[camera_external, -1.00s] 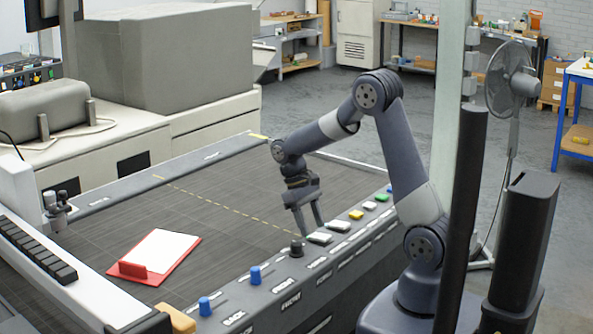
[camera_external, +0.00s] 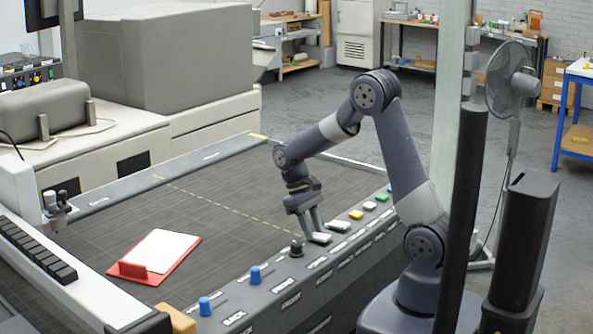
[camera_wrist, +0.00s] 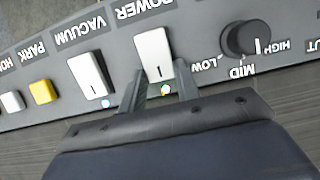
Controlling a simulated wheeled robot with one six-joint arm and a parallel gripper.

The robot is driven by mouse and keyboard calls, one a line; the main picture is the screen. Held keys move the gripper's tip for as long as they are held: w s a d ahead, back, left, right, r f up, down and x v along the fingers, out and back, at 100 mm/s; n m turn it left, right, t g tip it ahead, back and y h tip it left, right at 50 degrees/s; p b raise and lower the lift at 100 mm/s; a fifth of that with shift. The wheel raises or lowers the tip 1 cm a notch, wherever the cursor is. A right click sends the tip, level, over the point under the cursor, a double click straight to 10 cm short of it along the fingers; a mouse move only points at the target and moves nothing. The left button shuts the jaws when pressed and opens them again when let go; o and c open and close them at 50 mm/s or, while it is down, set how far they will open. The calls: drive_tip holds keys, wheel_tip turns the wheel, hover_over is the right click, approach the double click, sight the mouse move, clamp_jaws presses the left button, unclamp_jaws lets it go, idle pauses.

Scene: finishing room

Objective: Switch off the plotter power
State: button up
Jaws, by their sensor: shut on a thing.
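The plotter's power switch is a white rocker (camera_wrist: 154,54) under the upside-down POWER label in the wrist view. In the external view it shows as a pale rocker (camera_external: 320,239) on the front control rail. My gripper (camera_wrist: 161,76) has its two fingers at either side of this rocker's near end and is shut on it. In the external view my gripper (camera_external: 313,231) points down at the rail. Whether the rocker is tilted on or off I cannot tell.
The similar VACUUM rocker (camera_wrist: 87,73) sits beside it, with a yellow PARK button (camera_wrist: 42,92) beyond. A black LOW-MID-HIGH knob (camera_wrist: 250,38) is on the other side. Blue knobs (camera_external: 255,274) stand along the rail. A red clipboard (camera_external: 127,270) lies on the plotter bed.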

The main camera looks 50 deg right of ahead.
drive_tip(key=shift+s+r+t+b, duration=0.15)
drive_tip(key=shift+s+t+b, duration=0.05)
drive_tip(key=shift+t+b, duration=0.6)
drive_tip(key=shift+s+r+t+b, duration=0.1)
drive_tip(key=shift+s+t+b, duration=0.1)
drive_tip(key=shift+t+b, duration=0.55)
drive_tip(key=shift+r+t, duration=0.15)
drive_tip(key=shift+t, duration=0.3)
drive_tip(key=o, duration=1)
drive_tip(key=shift+s, duration=0.1)
drive_tip(key=shift+r, duration=0.1)
drive_tip(key=r, duration=1)
drive_tip(key=shift+w+r, duration=0.3)
drive_tip(key=shift+w, duration=0.05)
